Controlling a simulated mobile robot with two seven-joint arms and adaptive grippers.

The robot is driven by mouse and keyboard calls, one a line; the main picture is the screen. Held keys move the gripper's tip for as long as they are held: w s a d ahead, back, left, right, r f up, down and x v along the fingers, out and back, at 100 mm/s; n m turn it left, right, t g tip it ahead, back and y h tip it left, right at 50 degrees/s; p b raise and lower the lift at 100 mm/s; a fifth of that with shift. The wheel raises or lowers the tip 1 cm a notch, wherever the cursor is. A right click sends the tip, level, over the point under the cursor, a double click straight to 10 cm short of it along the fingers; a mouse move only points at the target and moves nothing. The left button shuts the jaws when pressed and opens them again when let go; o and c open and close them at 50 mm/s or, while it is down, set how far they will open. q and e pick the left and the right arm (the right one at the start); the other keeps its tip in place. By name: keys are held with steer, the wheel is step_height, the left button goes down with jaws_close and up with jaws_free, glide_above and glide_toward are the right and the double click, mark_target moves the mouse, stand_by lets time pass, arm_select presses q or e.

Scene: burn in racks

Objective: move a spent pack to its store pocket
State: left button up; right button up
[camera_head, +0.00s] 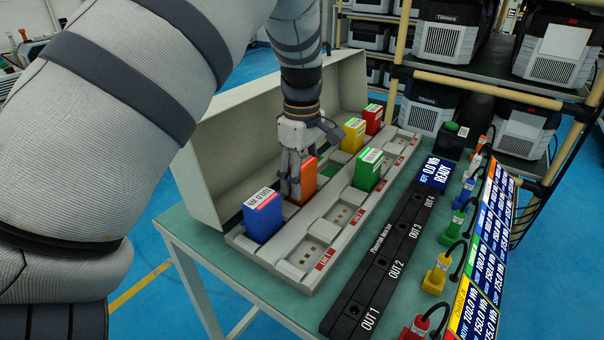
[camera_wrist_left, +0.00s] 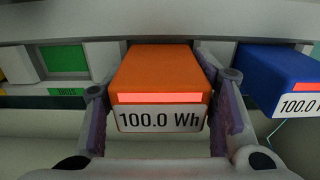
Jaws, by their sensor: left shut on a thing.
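My left gripper (camera_head: 292,182) is shut on the orange pack (camera_head: 305,178). In the left wrist view the orange pack (camera_wrist_left: 160,78) sits between the two fingers, with a red bar and a "100.0 Wh" label facing the camera. It stands in the back row of the grey tray (camera_head: 262,258), next to the blue pack (camera_head: 263,216). I cannot tell whether it is fully seated or slightly raised. A green pack (camera_head: 368,170) stands in the front row; a yellow pack (camera_head: 353,135) and a red pack (camera_head: 373,118) stand farther back. My right gripper is not in view.
An empty green-marked pocket (camera_wrist_left: 63,60) lies beside the orange pack. Several front-row pockets are empty. A black dock strip (camera_head: 385,258) marked OUT 1 to OUT 4, coloured plugs and a display panel (camera_head: 486,258) stand to the right. A cream wall (camera_head: 215,165) rises behind the tray.

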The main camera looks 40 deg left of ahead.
arm_select(q)
steer(key=shift+f, duration=0.55)
steer(key=o, duration=1.8)
step_height(320, 180, up, 12)
steer(key=shift+r, duration=0.1)
